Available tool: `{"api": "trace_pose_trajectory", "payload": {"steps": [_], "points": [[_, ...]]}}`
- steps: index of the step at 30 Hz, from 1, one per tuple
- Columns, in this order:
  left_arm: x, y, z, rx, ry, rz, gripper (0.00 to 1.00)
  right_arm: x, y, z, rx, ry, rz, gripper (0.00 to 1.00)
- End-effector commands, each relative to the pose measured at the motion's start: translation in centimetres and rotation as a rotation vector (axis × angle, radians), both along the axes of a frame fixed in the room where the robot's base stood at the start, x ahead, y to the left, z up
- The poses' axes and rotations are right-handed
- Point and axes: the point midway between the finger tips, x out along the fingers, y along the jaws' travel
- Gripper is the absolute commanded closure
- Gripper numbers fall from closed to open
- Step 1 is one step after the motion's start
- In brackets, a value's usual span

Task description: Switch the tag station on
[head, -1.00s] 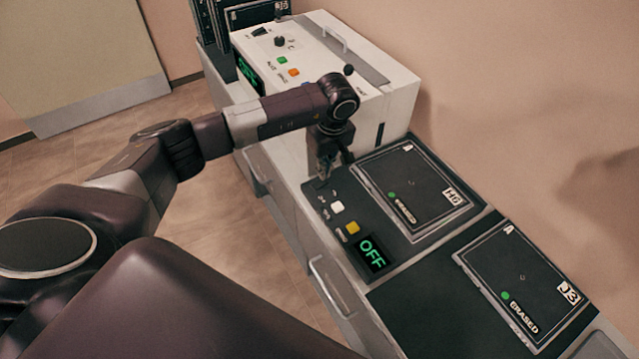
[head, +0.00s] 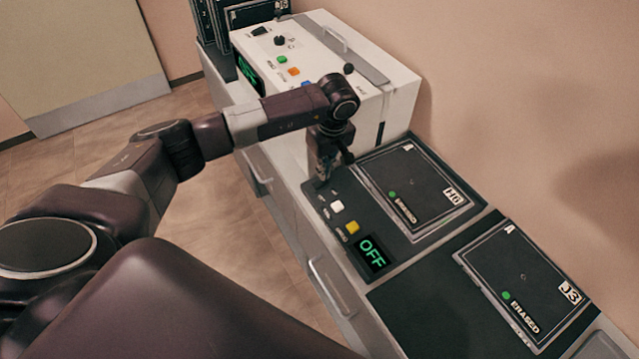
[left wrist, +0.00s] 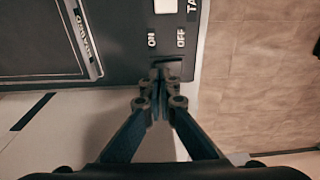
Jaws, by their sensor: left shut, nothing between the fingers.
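The tag station is a dark panel (head: 345,256) on the counter, with a white button (head: 337,207), a yellow button (head: 351,228) and a display (head: 371,253) reading OFF in green. In the left wrist view, a small dark switch (left wrist: 170,61) sits by the labels ON and OFF, with ON at left and OFF at right. My left gripper (head: 321,183) points down at the panel's far end. Its shut, empty fingertips (left wrist: 160,72) are right at the switch and partly hide it; I cannot tell if they touch it. My right gripper is not in view.
A plate (head: 420,190) with a green dot lies on the panel beside the buttons. Another plate (head: 520,275), marked ERASED, lies nearer at right. A white machine (head: 395,110) with coloured buttons stands just behind my left gripper. The wall closes off the right side.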

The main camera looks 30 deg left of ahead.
Motion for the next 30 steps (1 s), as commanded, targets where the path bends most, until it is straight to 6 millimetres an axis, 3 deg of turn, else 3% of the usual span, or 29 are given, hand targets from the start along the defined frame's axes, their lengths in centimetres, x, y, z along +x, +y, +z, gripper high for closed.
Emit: {"api": "trace_pose_trajectory", "payload": {"steps": [30], "points": [[0.0, 0.0, -1.6, 0.000, 0.001, 0.001, 1.00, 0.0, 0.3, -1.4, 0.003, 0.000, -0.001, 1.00]]}}
